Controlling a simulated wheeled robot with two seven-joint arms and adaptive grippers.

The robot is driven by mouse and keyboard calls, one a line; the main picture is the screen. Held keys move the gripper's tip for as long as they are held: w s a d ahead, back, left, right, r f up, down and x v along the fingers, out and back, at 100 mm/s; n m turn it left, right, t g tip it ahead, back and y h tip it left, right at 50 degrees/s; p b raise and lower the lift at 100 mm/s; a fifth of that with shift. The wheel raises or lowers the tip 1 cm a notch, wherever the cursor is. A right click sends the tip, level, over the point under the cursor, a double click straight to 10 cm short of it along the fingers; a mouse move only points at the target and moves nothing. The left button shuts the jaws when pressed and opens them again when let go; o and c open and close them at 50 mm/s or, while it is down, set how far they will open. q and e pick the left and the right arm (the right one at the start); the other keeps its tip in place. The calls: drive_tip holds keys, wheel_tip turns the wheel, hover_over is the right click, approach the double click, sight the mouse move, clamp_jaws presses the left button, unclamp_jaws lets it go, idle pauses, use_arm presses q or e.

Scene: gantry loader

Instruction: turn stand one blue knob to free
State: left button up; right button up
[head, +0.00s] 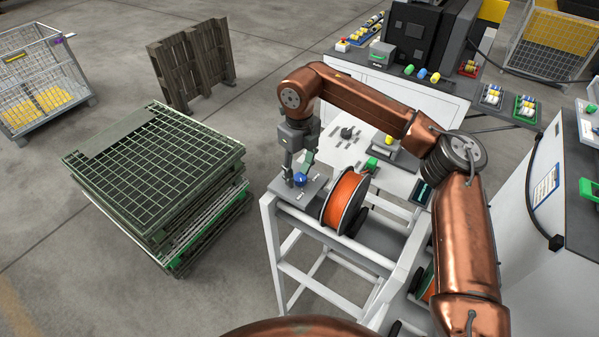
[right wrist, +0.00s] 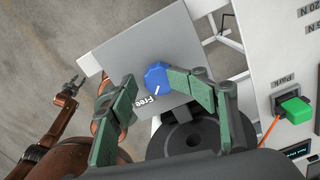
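The blue knob (right wrist: 158,77) sits on a grey plate (right wrist: 120,55) in the right wrist view; in the head view the knob (head: 300,180) is at the left end of the white stand. Its white mark points down and slightly left, roughly toward the word "Free" printed on the plate. My right gripper (right wrist: 160,92) is open around the knob; the right fingertip is at the knob's edge, though contact is unclear, and the left one is apart. In the head view the right gripper (head: 298,165) is just above the knob. My left gripper (right wrist: 74,86) shows small in the right wrist view.
An orange spool (head: 343,200) is mounted on the white stand (head: 310,222) just right of the plate. A green connector (right wrist: 295,106) labelled "Park" is at the right. A stack of green grates (head: 160,155) stands left of the stand, with clear floor between.

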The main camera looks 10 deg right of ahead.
sight(299, 176)
wheel_tip(299, 176, up, 12)
drive_tip(key=shift+f, duration=0.2)
idle(0.5)
